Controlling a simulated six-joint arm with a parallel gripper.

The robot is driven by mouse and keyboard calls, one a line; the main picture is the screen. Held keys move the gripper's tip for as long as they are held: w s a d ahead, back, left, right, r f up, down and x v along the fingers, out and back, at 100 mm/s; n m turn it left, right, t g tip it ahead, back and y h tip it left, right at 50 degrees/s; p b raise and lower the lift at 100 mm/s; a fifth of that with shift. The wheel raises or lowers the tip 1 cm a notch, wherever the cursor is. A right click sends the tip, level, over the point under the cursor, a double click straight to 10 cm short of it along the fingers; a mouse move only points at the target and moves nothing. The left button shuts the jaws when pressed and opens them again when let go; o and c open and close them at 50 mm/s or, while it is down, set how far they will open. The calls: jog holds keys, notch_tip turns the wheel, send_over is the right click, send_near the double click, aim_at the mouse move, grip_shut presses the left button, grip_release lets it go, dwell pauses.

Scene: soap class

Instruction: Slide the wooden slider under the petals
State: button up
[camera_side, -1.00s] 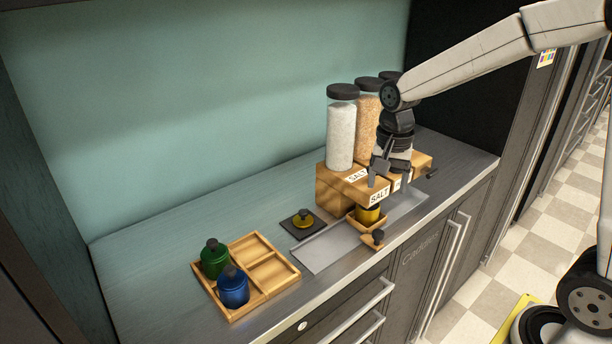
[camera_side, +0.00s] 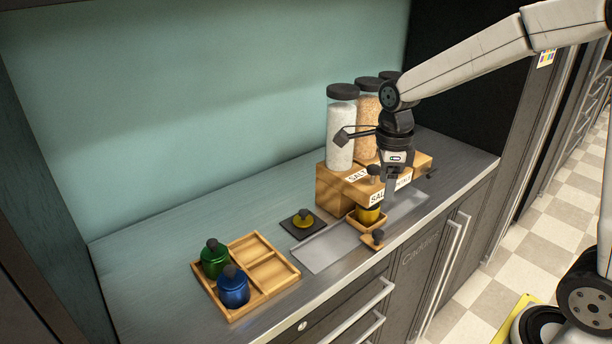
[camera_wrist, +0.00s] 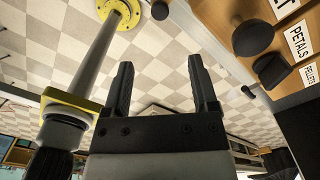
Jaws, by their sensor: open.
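The wooden slider (camera_side: 376,240) is a small tray with a dark knob at its front, on the grey track in the side view. It holds a yellow pot (camera_side: 369,214) below the SALT end of the wooden dispenser block (camera_side: 330,190). In the wrist view, the PETALS label (camera_wrist: 298,40) is at upper right, between a partly cut SALT label and the PELLETS label (camera_wrist: 309,74). My gripper (camera_side: 389,187) is in front of the block, above the track, apart from the slider. Its two fingers (camera_wrist: 161,85) are open and empty in the wrist view.
Tall jars (camera_side: 341,130) stand on the block. Dark knobs (camera_wrist: 253,38) stick out near the labels. A yellow lid (camera_side: 303,219) lies on a dark square pad. A wooden tray (camera_side: 284,276) holds green and blue pots at left. The track (camera_side: 325,252) is bare left of the slider.

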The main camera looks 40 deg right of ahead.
send_over(378, 232)
notch_tip(378, 232, down, 5)
jog(key=shift+f, duration=0.1)
jog(key=shift+f, duration=3.85)
grip_shut()
jog(key=shift+d, duration=0.1)
